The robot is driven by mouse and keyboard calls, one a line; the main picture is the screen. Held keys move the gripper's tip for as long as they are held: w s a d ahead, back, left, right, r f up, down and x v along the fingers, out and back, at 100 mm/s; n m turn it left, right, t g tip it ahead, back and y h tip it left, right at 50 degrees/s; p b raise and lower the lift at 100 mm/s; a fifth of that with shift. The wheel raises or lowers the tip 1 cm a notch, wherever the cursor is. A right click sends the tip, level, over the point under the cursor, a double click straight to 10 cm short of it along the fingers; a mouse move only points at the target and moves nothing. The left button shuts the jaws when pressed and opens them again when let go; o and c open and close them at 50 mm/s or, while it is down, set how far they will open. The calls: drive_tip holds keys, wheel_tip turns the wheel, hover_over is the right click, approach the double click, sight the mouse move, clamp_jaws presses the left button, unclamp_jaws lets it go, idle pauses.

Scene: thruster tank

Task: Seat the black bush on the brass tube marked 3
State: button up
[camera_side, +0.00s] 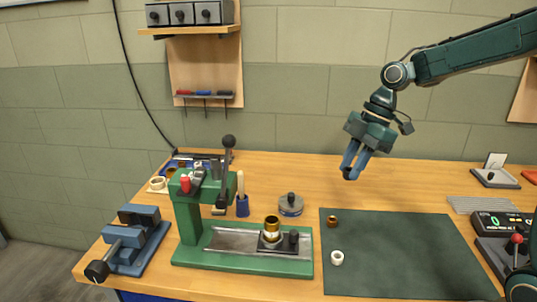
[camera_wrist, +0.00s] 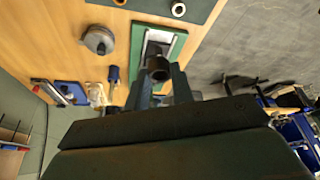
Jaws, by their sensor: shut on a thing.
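My gripper (camera_side: 352,166) is raised above the back of the bench, tilted, with its fingers shut on the black bush (camera_side: 348,172). In the wrist view the bush (camera_wrist: 158,67) shows as a dark ring between the fingertips (camera_wrist: 160,82). A brass tube (camera_side: 271,226) stands upright on the bed of the green press (camera_side: 242,267), below and left of my gripper, well apart from the bush. I cannot read a number on the tube. In the wrist view the press (camera_wrist: 178,47) lies beyond the bush, and I cannot make out the tube there.
A dark mat (camera_side: 410,250) carries a small brown ring (camera_side: 333,221) and a white ring (camera_side: 337,258). A round grey-lidded pot (camera_side: 291,205) stands behind the press. The press lever (camera_side: 228,160) rises left of the tube. A blue vise (camera_side: 133,240) is at left. The bench below my gripper is clear.

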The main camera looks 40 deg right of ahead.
drive_tip(key=w+a+f+n+g, duration=0.1)
drive_tip(key=w+a+n, duration=0.1)
drive_tip(key=w+a, duration=0.2)
drive_tip(key=w+a+f+n, duration=0.2)
drive_tip(key=w+a, duration=0.3)
drive_tip(key=a, duration=0.6)
drive_tip(key=shift+g, duration=0.4)
drive_tip(key=shift+f, duration=0.3)
drive_tip(key=shift+f, duration=3.1)
drive_tip(key=o, duration=1)
